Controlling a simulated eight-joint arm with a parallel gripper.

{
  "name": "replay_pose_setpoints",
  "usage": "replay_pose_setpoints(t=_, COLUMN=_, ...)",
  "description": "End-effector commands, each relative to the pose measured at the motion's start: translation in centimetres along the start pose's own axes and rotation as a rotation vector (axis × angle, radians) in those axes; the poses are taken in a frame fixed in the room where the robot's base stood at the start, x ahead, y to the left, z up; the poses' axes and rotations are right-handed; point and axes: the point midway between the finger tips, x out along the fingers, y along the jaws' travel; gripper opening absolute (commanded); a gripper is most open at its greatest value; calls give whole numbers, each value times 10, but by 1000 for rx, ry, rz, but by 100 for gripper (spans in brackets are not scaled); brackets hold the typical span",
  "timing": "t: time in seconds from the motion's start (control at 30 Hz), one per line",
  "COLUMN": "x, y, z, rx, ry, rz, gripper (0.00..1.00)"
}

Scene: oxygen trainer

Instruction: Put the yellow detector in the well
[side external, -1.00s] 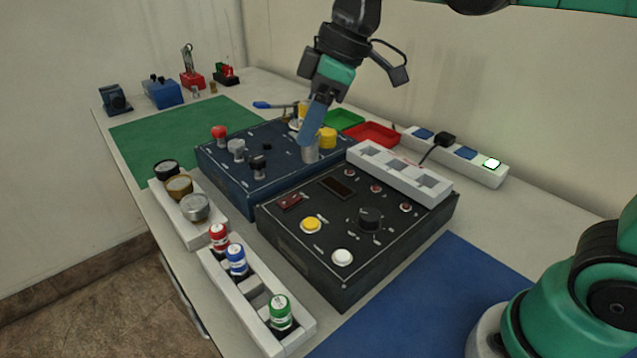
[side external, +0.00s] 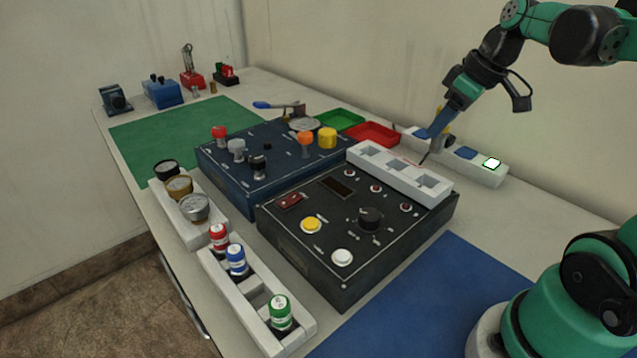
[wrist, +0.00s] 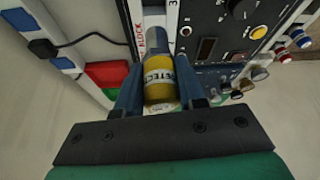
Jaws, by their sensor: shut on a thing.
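My gripper (side external: 437,142) is shut on the yellow detector, near the back wall. In the wrist view the detector (wrist: 160,88) is a yellow cylinder with dark lettering and a grey nose, between the two blue fingers (wrist: 160,95). In the side view only a small yellow part of the detector (side external: 449,140) shows beside the fingers. A white block (side external: 385,171) with several square wells lies along the back of the black panel. In the side view my gripper appears behind and to the right of this block. Its height above the table is hard to judge.
A white strip (side external: 488,175) with blue squares and a lit one stands at the back right, partly behind my gripper. A black cord runs there. Red (side external: 372,134) and green (side external: 340,119) trays lie left. The black panel (side external: 300,245) and blue panel (side external: 225,180) carry raised knobs.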

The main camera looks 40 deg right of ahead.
Motion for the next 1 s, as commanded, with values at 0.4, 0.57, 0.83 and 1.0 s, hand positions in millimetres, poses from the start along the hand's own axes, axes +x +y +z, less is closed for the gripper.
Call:
replay_pose_setpoints(t=0.4, x=31, y=0, z=12, rx=-1, ry=0, rz=0, gripper=0)
replay_pose_setpoints(t=0.57, x=42, y=0, z=17, rx=-1, ry=0, rz=0, gripper=0)
replay_pose_setpoints(t=0.83, x=46, y=0, z=19, rx=-1, ry=0, rz=0, gripper=0)
replay_pose_setpoints(t=1.0, x=46, y=0, z=19, rx=-1, ry=0, rz=0, gripper=0)
